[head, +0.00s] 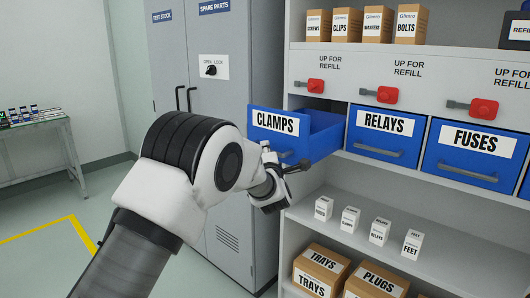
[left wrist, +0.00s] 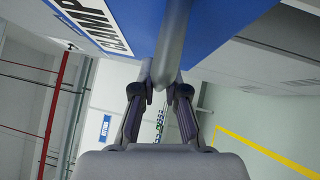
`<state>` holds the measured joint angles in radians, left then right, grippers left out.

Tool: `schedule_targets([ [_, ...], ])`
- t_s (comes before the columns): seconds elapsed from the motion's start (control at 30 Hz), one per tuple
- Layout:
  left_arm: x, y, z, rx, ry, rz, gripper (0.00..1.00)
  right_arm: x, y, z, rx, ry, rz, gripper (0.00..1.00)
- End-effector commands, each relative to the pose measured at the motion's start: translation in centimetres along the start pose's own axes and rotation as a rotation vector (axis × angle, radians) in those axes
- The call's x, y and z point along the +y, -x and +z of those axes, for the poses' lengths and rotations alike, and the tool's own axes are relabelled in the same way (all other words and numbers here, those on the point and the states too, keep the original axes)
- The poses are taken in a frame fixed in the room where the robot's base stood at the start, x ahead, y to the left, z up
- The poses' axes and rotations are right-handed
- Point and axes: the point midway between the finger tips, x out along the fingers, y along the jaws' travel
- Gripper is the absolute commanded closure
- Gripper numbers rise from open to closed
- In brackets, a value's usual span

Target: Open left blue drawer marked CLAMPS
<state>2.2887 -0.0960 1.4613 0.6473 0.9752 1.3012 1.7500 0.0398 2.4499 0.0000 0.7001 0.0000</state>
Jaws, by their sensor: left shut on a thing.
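The blue drawer marked CLAMPS (head: 276,122) is the leftmost in the drawer row. It stands pulled out of the shelf unit, with its blue side and part of its inside showing. My left gripper (head: 283,163) is at the lower front of this drawer, shut on its grey handle bar. In the left wrist view the handle (left wrist: 174,45) runs down between the fingers of my left gripper (left wrist: 165,93), below the blue front. In the head view the gripper hides part of the handle. My right gripper is in neither view.
Blue drawers marked RELAYS (head: 386,122) and FUSES (head: 478,138) sit shut to the right. Red latches (head: 315,86) are above the row. Small white boxes (head: 350,217) and cardboard boxes (head: 324,264) stand on lower shelves. A grey cabinet (head: 215,105) is at left.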

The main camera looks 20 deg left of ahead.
Motion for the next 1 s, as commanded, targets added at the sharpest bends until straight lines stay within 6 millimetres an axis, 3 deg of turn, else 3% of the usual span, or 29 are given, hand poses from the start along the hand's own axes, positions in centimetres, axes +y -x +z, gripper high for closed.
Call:
schedule_targets([
  [0.13, -0.2, 0.1, 0.1, -0.002, -0.002, -0.003, 1.0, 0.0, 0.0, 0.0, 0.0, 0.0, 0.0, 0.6],
  [0.2, -0.2, 0.1, 0.1, -0.002, -0.002, -0.003, 0.67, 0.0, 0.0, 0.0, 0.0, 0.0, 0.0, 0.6],
  [0.23, -0.2, 0.1, 0.1, -0.002, -0.002, -0.003, 0.62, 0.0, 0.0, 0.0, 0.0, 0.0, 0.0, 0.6],
  [0.57, -0.1, 0.3, 0.1, -0.001, -0.002, -0.001, 0.62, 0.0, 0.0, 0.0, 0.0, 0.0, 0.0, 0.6],
  [1.0, -0.1, 7.3, 0.2, -0.003, -0.003, -0.002, 0.62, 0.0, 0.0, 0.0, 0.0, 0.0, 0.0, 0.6],
])
